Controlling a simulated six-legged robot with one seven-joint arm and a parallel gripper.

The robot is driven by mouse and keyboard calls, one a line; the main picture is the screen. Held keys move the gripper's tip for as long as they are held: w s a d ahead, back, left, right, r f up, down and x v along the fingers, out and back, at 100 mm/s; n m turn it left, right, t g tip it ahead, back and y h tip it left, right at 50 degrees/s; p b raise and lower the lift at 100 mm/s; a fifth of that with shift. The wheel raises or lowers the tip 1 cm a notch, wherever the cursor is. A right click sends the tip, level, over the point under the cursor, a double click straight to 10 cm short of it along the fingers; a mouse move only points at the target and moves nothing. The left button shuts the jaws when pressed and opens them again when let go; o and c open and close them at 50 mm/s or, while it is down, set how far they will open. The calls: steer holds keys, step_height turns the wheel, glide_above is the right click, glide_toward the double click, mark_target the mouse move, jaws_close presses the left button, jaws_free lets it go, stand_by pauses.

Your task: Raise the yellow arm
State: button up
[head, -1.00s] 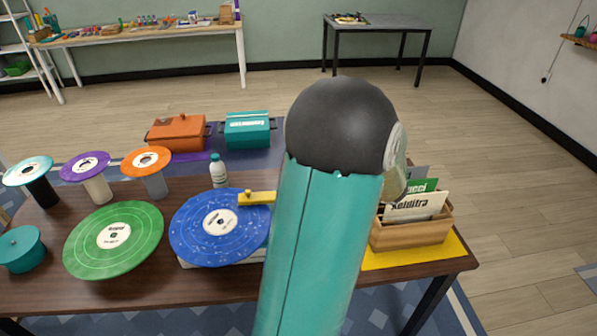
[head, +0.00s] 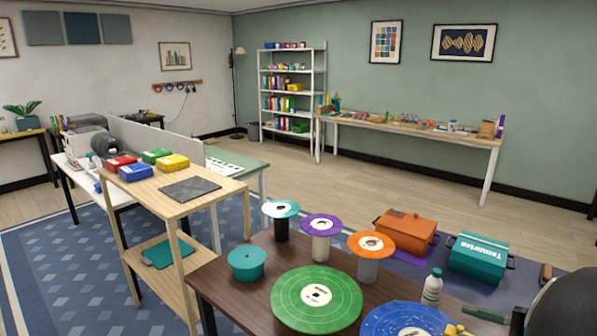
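The yellow arm (head: 456,330) shows only as a small piece at the bottom edge, by the right side of the blue disc (head: 400,322). The frame cuts off the disc's lower part and most of the arm, so I cannot tell whether the arm is raised. A dark rounded part of my own arm fills the lower right corner. A narrow dark green piece points left from near it, close above the yellow arm. I cannot make out my gripper's fingertips or whether they touch anything.
A green disc (head: 316,299), a teal pot (head: 247,263), several disc-topped stands (head: 320,226) and a white bottle (head: 432,287) crowd the brown table. Orange (head: 405,231) and teal (head: 479,257) boxes stand behind. A wooden shelf unit (head: 150,190) is at the left.

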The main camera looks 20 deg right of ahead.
steer(key=w+a+n+g+h, duration=0.2)
steer(key=a+n, duration=0.4)
steer(key=a, duration=0.5)
steer(key=w+a+r+n+g+h, duration=0.1)
steer(key=a+n+g, duration=0.3)
steer(key=a, duration=0.7)
steer(key=w+a+r+n+g+h, duration=0.1)
steer(key=w+a+n+g+h, duration=0.1)
steer(key=a+n, duration=0.6)
steer(key=w+a+h, duration=0.1)
steer(key=a, duration=0.2)
steer(key=shift+w+g, duration=0.15)
steer(key=shift+g, duration=0.25)
steer(key=shift+r, duration=0.1)
